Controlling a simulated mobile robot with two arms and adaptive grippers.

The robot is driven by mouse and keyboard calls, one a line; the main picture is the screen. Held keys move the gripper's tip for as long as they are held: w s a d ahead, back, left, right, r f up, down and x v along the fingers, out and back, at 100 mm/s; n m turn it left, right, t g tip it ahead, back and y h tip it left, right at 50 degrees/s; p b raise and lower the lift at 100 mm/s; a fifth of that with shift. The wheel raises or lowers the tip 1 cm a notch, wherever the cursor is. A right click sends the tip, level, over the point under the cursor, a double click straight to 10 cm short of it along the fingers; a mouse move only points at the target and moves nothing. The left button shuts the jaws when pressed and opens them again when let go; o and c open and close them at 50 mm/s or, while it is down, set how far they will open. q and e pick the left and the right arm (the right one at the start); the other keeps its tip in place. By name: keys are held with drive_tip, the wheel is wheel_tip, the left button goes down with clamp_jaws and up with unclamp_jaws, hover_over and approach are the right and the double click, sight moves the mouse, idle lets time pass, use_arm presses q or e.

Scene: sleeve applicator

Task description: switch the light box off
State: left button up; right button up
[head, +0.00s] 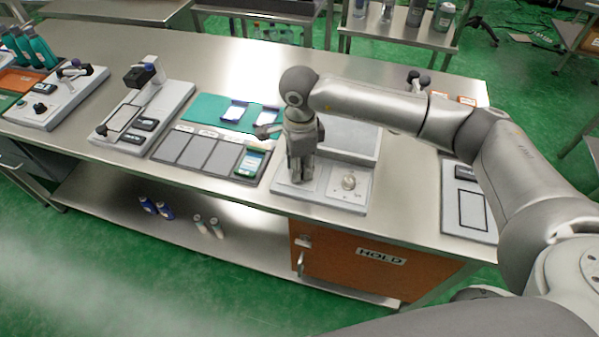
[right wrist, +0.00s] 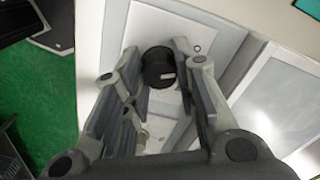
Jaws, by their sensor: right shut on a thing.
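The light box (head: 325,198) stands at the middle of the steel table. Its pale grey panel (head: 352,144) is at the back; in the right wrist view the panel (right wrist: 278,95) lies to the right. I cannot tell for sure whether it is lit. A silver dial (head: 348,183) is on the front right of the box. My right gripper (head: 300,178) points down over the front left part. In the right wrist view, its fingers (right wrist: 158,62) are shut around a black round knob (right wrist: 158,70), which the gripper hides in the head view. My left gripper is not in view.
A tray of grey plates (head: 198,152) and a teal mat (head: 208,108) lie left of the box. Other devices stand further left, such as one with a black frame (head: 123,117). A grey board (head: 470,208) lies at right. An orange HOLD cabinet (head: 340,270) is below.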

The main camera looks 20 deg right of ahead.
drive_tip(key=shift+n+b, duration=0.55)
drive_tip(key=shift+n, duration=0.05)
drive_tip(key=o, duration=1)
drive_tip(key=shift+o, duration=0.2)
drive_tip(key=shift+r, duration=0.15)
wheel_tip(320, 180, up, 12)
